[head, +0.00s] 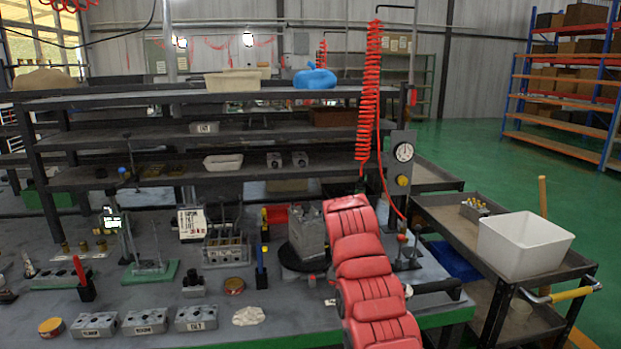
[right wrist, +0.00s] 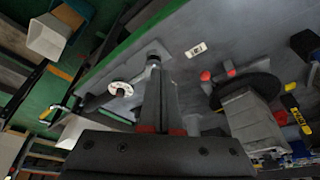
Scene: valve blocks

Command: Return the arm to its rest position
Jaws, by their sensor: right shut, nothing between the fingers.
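My right arm (head: 362,268) is red and segmented. It rises from the bottom edge of the head view, over the right part of the workbench, and hides its own gripper there. In the right wrist view my right gripper (right wrist: 158,72) has its fingers together over the grey bench top, with nothing between them. A grey valve block (head: 306,235) stands on a dark round turntable (head: 291,262), just left of the arm. The block (right wrist: 252,120) and turntable (right wrist: 238,88) lie right of the fingers in the wrist view. My left arm is not in view.
The workbench (head: 130,305) holds several grey blocks along its front edge, plus fixtures and small cups. Shelves (head: 110,145) stand behind it. A red coiled hose (head: 369,90) hangs behind the arm. A cart with a white bin (head: 525,243) stands at the right.

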